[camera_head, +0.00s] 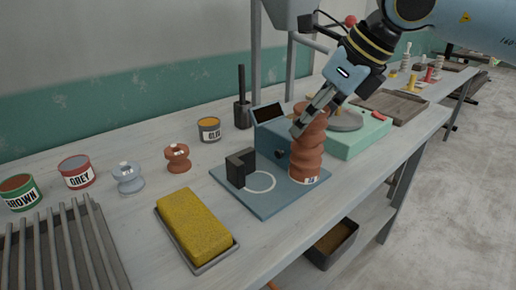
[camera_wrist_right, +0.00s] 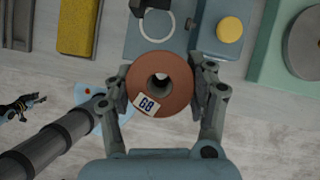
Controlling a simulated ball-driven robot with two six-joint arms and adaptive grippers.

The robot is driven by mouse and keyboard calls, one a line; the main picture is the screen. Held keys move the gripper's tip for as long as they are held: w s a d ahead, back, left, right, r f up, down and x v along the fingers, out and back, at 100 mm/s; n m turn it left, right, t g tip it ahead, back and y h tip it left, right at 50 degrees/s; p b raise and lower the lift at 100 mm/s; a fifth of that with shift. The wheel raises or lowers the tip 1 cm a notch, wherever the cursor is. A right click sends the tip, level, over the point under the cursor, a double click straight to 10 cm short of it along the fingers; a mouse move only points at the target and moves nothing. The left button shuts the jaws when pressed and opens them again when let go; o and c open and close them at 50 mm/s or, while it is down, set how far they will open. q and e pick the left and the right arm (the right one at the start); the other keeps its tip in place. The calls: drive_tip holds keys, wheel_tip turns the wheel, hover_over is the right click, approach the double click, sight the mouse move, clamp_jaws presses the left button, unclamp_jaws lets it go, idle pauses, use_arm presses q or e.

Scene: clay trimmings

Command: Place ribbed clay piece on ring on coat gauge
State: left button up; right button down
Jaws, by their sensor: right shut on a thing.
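The ribbed clay piece (camera_head: 309,148) is a reddish-brown, bulging column with a small white label near its lower end. My right gripper (camera_head: 302,122) is shut on its upper part. In the right wrist view the clay piece (camera_wrist_right: 180,75) shows its round end, a central hole and a "68" label, with a finger on each side. The coat gauge is a blue plate (camera_head: 254,204) with a white ring (camera_head: 272,184), a black block and a blue housing. The ring (camera_wrist_right: 170,31) looks bare in the wrist view. The piece appears beside the ring, near the plate's edge; its height is unclear.
A yellow sponge (camera_head: 193,226) lies in a tray in front of the gauge. Paint tins, two small spools and a slatted rack (camera_head: 60,256) are to the left. A green wheel unit (camera_head: 364,136) stands close on the right. The table edge is near.

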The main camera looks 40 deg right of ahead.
drive_tip(key=w+a+f, duration=0.3)
drive_tip(key=w+f, duration=0.3)
drive_tip(key=w, duration=0.3)
drive_tip(key=shift+w+a, duration=0.35)
drive_tip(key=shift+w, duration=0.05)
drive_tip(key=shift+c, duration=2.1)
unclamp_jaws()
drive_tip(key=shift+f, duration=0.1)
drive_tip(key=v, duration=1.2)
